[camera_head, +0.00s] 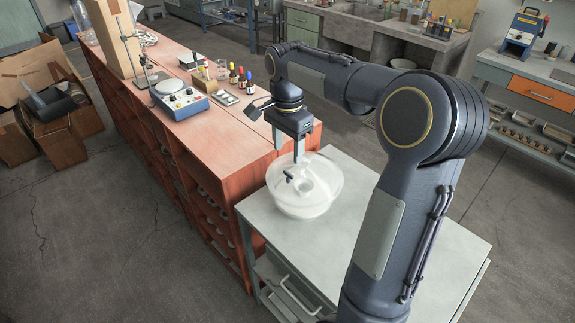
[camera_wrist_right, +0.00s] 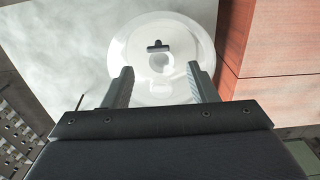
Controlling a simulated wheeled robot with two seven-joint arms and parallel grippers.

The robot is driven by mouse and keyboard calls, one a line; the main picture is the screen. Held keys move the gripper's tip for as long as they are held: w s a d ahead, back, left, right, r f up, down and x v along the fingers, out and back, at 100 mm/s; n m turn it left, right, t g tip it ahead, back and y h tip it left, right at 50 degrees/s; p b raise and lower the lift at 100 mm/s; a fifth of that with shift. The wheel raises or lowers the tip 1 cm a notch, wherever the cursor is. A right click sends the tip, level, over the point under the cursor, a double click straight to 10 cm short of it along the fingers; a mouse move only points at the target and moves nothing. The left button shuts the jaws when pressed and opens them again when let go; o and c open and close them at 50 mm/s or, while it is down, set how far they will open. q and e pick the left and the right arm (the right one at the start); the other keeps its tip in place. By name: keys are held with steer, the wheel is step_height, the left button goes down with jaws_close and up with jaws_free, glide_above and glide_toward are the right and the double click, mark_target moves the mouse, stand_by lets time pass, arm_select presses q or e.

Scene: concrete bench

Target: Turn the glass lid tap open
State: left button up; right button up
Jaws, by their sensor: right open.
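A round glass vessel with a clear lid (camera_head: 322,180) stands on the pale top of a cabinet. A small black tap handle (camera_head: 289,176) sits on the lid, beside its raised glass centre. In the right wrist view the black tap handle (camera_wrist_right: 157,45) lies crosswise near the middle of the lid (camera_wrist_right: 122,50), beyond my fingertips. My right gripper (camera_head: 288,150) points down above the lid, open, with nothing between its fingers. In the wrist view the right gripper (camera_wrist_right: 161,68) has its two fingers well apart over the lid. My left gripper is not in view.
A reddish wooden bench (camera_head: 230,132) stands close on the left, holding a blue-and-white hotplate (camera_head: 180,100) and several dropper bottles (camera_head: 240,78). The pale cabinet top (camera_head: 400,240) is bare around the vessel. Cardboard boxes (camera_head: 45,100) lie on the floor at far left.

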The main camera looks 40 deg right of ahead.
mark_target(288, 173)
step_height(288, 173, down, 6)
steer(key=shift+s+f, duration=0.15)
steer(key=shift+f, duration=0.1)
steer(key=c, duration=1)
